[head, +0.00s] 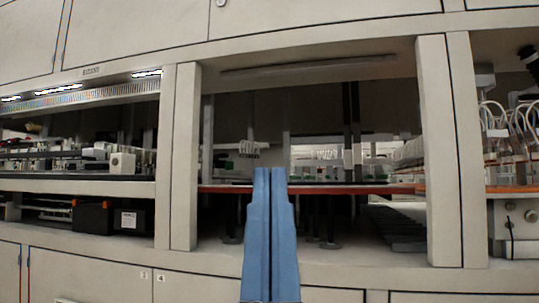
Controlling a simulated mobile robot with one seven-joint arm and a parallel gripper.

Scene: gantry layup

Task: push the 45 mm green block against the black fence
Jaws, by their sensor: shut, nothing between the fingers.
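My gripper (270,172) shows in the head view as two long blue fingers rising from the bottom centre. The fingers are together, with only a thin dark line between them, and nothing is held. Their tips overlap the middle of a bay in a large pale cabinet. Small green spots show far back, just right of the fingertips, but they are too small to tell whether one is the 45 mm green block. I cannot make out the black fence among the dark shapes in the bay. The fingers hide part of the bay's middle.
A thin shelf with a red-orange front edge (350,190) crosses the bay. Pale posts (182,160) and (440,150) stand on either side. A black box (112,217) sits at lower left. Pale looped tubes (508,117) show at the right.

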